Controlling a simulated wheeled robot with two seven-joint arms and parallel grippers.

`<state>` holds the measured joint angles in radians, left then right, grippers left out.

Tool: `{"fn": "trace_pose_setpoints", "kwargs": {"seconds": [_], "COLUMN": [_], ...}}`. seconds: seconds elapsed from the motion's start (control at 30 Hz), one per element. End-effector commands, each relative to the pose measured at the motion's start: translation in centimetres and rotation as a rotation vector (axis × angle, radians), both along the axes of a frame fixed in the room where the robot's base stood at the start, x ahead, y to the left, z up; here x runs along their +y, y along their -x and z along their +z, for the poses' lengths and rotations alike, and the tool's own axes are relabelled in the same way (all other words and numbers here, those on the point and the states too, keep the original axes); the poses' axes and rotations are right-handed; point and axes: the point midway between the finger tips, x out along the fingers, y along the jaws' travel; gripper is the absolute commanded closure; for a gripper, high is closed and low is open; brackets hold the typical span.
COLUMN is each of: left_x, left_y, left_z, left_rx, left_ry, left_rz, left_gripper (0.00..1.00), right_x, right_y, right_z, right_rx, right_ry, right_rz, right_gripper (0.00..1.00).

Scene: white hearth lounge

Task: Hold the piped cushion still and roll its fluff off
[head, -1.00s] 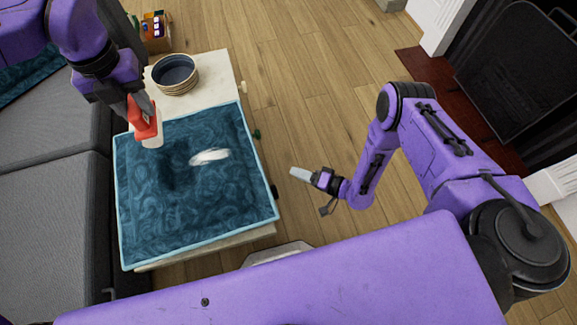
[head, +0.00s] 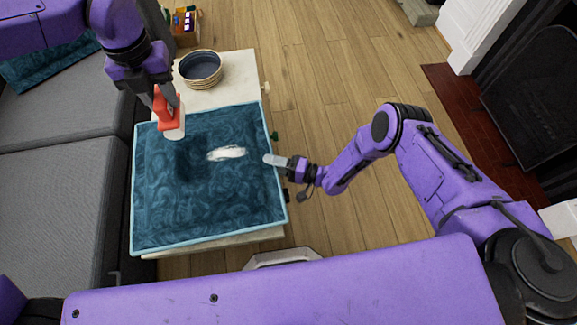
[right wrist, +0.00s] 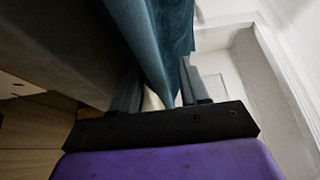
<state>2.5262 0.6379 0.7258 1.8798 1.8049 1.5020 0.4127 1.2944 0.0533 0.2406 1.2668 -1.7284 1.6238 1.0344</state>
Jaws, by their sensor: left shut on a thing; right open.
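The piped cushion (head: 210,210), dark teal with a pale blue edge, lies flat on a cream low table. A white patch of fluff (head: 226,153) sits on its upper right part. My left gripper (head: 163,93) is shut on a lint roller (head: 174,129) with a red handle and white roll, over the cushion's upper left; I cannot tell whether the roll touches the cloth. My right gripper (head: 273,160) is at the cushion's right edge. In the right wrist view its open fingers (right wrist: 160,88) stand either side of the teal cushion (right wrist: 155,45).
A dark blue bowl with a woven-looking side (head: 201,68) stands on the cream table (head: 235,66) behind the cushion. A grey sofa (head: 60,200) is close on the left. A box of colourful items (head: 186,25) stands behind. The wooden floor to the right is clear up to the fireplace.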

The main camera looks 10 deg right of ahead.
Motion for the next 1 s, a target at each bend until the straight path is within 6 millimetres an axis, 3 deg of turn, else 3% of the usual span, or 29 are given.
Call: {"fn": "trace_pose_setpoints", "kwargs": {"seconds": [0.33, 0.37, 0.47, 0.5, 1.0], "left_x": [0.01, 0.01, 0.01, 0.01, 0.0], "left_y": [0.0, 0.0, 0.0, 0.0, 0.0], "left_z": [0.02, 0.02, 0.02, 0.02, 0.02], "left_rx": [0.0, 0.0, 0.0, 0.0, 0.0], "left_ry": [0.0, 0.0, 0.0, 0.0, 0.0], "left_rz": [0.0, 0.0, 0.0, 0.0, 0.0], "left_gripper": [1.0, 1.0, 1.0, 1.0, 1.0], "right_x": [0.66, 0.66, 0.65, 0.65, 0.62], "right_y": [-0.3, -0.3, -0.3, -0.3, -0.3], "right_z": [0.01, 0.01, 0.01, 0.01, 0.02], "right_rx": [0.001, 0.001, 0.001, 0.001, 0.001], "right_ry": [0.0, 0.0, 0.0, 0.0, 0.0], "right_rz": [-0.001, -0.001, -0.001, -0.001, -0.001], "right_gripper": [0.55, 0.62, 0.94, 1.0, 1.0]}}
